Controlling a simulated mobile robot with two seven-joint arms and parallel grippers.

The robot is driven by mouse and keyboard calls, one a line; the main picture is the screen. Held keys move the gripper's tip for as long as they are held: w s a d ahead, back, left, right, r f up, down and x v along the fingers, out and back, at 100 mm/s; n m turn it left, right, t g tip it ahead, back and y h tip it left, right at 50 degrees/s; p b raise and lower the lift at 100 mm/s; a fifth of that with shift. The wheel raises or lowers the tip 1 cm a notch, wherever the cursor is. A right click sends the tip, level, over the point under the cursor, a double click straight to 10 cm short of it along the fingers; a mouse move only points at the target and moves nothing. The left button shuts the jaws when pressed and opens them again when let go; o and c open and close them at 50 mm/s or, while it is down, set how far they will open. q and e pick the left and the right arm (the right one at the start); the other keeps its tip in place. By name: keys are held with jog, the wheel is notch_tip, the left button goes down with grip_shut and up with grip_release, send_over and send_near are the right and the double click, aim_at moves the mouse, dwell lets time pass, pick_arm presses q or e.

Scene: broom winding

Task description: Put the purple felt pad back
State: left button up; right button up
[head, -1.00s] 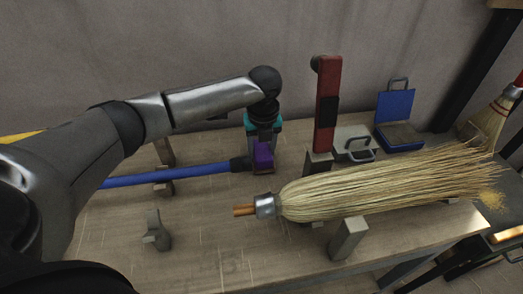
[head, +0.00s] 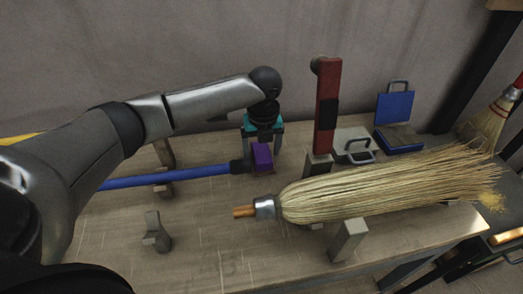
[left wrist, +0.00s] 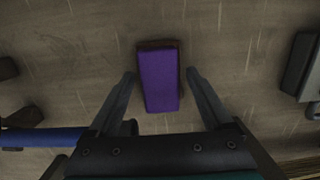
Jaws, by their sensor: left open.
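The purple felt pad (head: 262,156) lies on top of a small brown block on the workbench, beside the end of the blue handle. In the left wrist view the pad (left wrist: 160,82) sits between the two fingers, with the block's brown edge (left wrist: 158,44) showing past its far end. My left gripper (head: 264,143) points down over the pad and is open. In the left wrist view its fingers (left wrist: 160,74) stand apart, with a gap on each side of the pad. My right gripper is not in view.
The blue handle (head: 170,176) lies to the left of the pad. A straw broom head (head: 385,185) lies to the right, across wooden supports. A red upright post (head: 327,105) stands close to the right of my gripper. The front left bench is mostly clear, except for a wooden stand (head: 156,232).

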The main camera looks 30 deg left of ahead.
aim_at(263, 155)
pick_arm(q)
notch_tip(263, 155, up, 12)
jog(key=s+p, duration=0.1)
jog(key=p, duration=0.2)
jog(key=shift+d+f, duration=0.15)
jog(key=shift+d, duration=0.25)
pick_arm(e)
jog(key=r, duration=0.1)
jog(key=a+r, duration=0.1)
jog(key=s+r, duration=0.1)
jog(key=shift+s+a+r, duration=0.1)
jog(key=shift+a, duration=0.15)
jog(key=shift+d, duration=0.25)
